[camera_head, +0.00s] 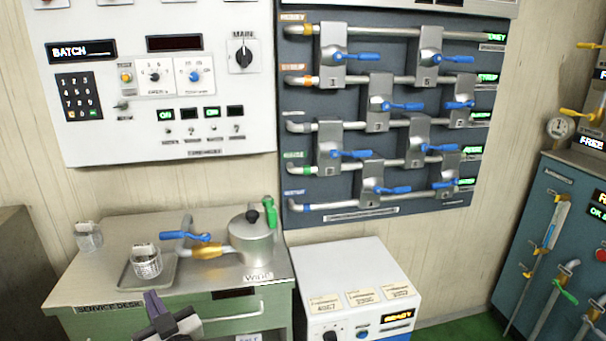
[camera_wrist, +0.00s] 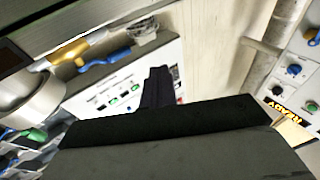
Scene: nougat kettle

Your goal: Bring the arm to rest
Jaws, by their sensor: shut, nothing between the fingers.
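My gripper (camera_head: 158,308) is at the bottom left of the head view, in front of the service desk (camera_head: 90,290). Its fingers are shut and hold nothing. In the wrist view the dark fingers (camera_wrist: 157,88) stand up at the middle, with the gripper body filling the bottom. The steel kettle (camera_head: 250,243), with a black knob and a green handle, stands on the desk behind and to the right of my gripper. In the wrist view the kettle (camera_wrist: 30,100) shows at the left edge. I cannot tell the exact gap between gripper and desk.
A tray (camera_head: 127,281) holds a small basket (camera_head: 146,262); another basket (camera_head: 88,236) is at the desk's left. A blue-handled valve (camera_head: 185,237) is beside the kettle. A white machine (camera_head: 350,265) stands right of the desk. Control and pipe panels hang above. Green floor shows at right.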

